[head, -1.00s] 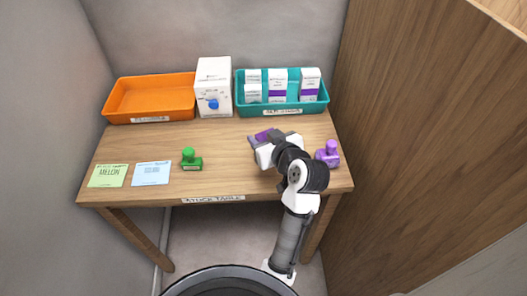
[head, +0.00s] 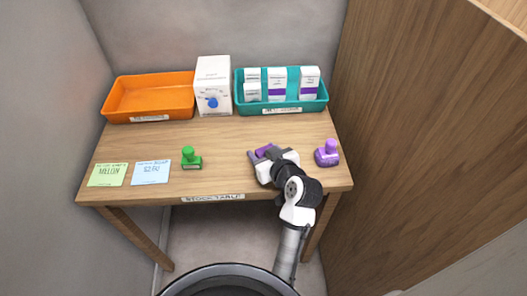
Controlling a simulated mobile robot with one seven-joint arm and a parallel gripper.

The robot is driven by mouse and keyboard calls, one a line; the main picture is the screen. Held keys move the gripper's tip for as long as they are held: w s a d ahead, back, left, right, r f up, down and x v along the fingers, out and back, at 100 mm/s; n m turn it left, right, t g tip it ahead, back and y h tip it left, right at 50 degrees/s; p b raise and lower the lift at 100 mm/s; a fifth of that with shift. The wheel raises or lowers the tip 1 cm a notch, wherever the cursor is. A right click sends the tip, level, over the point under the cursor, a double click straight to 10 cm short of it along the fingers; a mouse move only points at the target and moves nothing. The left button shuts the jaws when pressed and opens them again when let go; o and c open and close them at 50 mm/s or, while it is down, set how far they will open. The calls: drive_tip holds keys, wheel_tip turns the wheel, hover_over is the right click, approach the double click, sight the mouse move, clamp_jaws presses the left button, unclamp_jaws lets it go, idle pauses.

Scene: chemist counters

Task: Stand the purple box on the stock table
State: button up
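The stock table (head: 225,150) is the wooden table in front of me, with its label on the front edge. My gripper (head: 262,156) is low over its right half, pointing toward the back left. A small purple thing (head: 264,151) shows at the fingertips; it may be the purple box, mostly hidden by my gripper. I cannot tell whether the fingers are closed on it or whether it touches the table. White boxes with purple bands (head: 277,94) (head: 309,92) stand in the teal tray (head: 283,109).
A purple stamp (head: 327,155) stands close to the right of my gripper. A green stamp (head: 191,160), a blue note (head: 151,172) and a green note (head: 107,175) are at left. An orange tray (head: 150,98) and a white dispenser box (head: 213,92) stand behind. A wooden panel (head: 400,150) rises at right.

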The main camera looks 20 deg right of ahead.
drive_tip(key=o, duration=0.3)
drive_tip(key=shift+r, duration=0.1)
